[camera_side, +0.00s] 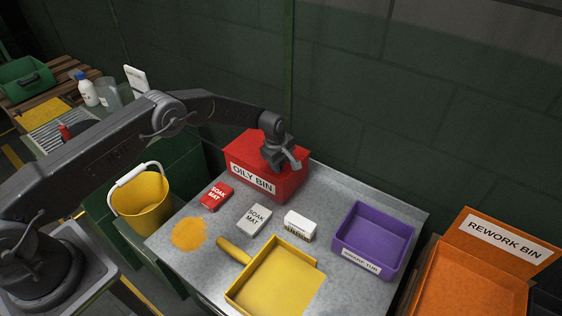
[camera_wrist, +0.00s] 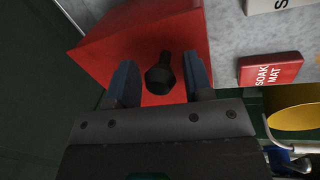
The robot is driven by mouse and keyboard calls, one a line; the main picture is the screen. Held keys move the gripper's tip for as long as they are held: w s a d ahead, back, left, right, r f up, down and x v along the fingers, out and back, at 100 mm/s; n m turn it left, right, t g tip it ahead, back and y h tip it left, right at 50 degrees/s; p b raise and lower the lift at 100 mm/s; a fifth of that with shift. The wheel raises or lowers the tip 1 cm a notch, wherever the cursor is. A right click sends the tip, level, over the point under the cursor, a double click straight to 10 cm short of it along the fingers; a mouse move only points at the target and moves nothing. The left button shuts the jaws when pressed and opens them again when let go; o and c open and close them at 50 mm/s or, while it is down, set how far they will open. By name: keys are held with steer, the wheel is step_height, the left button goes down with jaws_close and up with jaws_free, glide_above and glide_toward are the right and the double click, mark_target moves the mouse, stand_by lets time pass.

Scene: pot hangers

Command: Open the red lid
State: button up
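The red lid (camera_side: 245,147) is down on the red bin labelled OILY BIN (camera_side: 285,187), at the back left of the grey table. In the wrist view the red top (camera_wrist: 140,38) shows with a black knob (camera_wrist: 160,74) on it. My gripper (camera_side: 290,160) is over the lid, pointing down at it. In the wrist view my gripper (camera_wrist: 160,82) has its two fingers apart, one on each side of the knob, with gaps visible between them and the knob. The side view hides the knob behind my gripper.
On the table (camera_side: 335,190) are a red soak mat box (camera_side: 216,196), a grey one (camera_side: 255,219), a white block (camera_side: 300,225), a yellow dustpan (camera_side: 275,280) and a purple tub (camera_side: 373,238). A yellow bucket (camera_side: 141,199) stands left; an orange rework bin (camera_side: 470,285) stands right. A wall is behind.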

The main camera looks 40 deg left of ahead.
mark_target(240, 147)
jaws_close()
steer(key=a, duration=1.8)
steer(key=shift+a, duration=0.35)
steer(key=shift+o, duration=1.1)
jaws_free()
steer(key=shift+r, duration=0.1)
step_height(240, 147, up, 13)
steer(key=s, duration=0.2)
steer(key=shift+s+a+r, duration=0.15)
steer(key=shift+s+a, duration=0.05)
steer(key=shift+s, duration=0.1)
steer(key=shift+r, duration=0.1)
